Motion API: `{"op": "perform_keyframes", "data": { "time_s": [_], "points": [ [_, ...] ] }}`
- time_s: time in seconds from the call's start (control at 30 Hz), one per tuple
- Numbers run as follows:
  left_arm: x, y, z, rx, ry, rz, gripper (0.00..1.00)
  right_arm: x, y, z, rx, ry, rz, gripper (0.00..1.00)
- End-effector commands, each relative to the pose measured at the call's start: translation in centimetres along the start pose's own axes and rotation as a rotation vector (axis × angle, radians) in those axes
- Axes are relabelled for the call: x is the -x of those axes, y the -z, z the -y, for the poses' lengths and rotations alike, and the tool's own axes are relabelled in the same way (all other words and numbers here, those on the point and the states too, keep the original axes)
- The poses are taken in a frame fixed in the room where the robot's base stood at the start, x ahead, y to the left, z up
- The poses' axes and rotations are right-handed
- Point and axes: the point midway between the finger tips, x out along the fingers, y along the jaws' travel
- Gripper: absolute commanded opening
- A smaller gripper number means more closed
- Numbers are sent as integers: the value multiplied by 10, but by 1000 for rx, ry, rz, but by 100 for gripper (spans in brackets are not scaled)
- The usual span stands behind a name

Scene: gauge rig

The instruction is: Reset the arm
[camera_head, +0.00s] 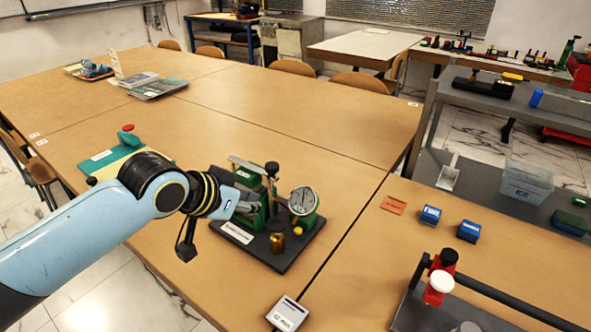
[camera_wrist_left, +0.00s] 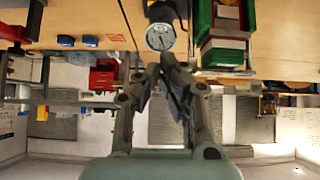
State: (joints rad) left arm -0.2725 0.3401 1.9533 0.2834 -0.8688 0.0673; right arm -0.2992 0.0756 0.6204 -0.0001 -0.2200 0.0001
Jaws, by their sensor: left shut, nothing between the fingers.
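My left arm reaches in from the left in the head view, over the table. Its gripper (camera_head: 243,207) is at the left side of the gauge rig, in front of its green block; I cannot tell whether it touches. The rig has a black base (camera_head: 295,253), a round dial gauge (camera_head: 303,200) and a brass cylinder (camera_head: 277,242). In the left wrist view, the picture is upside down; the left gripper's fingers (camera_wrist_left: 168,60) are closed together and empty, with the dial gauge (camera_wrist_left: 160,37) just beyond the tips. My right gripper is not in view.
A small grey-white block (camera_head: 287,313) lies near the front edge. A teal board (camera_head: 115,158) is behind my arm. Blue blocks (camera_head: 430,215) and a red-and-black stand (camera_head: 440,278) are at the right. The table's far middle is clear.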

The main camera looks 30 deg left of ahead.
Motion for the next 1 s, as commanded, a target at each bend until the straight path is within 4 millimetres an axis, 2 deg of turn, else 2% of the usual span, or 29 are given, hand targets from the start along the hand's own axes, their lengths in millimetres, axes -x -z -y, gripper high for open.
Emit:
{"op": "perform_keyframes", "data": {
  "time_s": [0.17,0.27,0.37,0.5,0.7,0.9,1.0],
  "points": [
    [1,-1,-1,0,0,2,0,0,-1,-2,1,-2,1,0],
    [10,-11,-10,-9,-1,39,0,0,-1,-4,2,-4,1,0],
    [31,-30,-25,-28,5,111,0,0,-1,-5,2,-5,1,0],
    [70,-59,-42,-49,25,232,0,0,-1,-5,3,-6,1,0],
    [123,-88,-54,-56,61,373,0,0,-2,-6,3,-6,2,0],
    [167,-109,-59,-45,95,484,0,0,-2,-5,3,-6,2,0],
    [137,-127,-55,-45,95,492,0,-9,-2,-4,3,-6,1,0]
  ]
}}
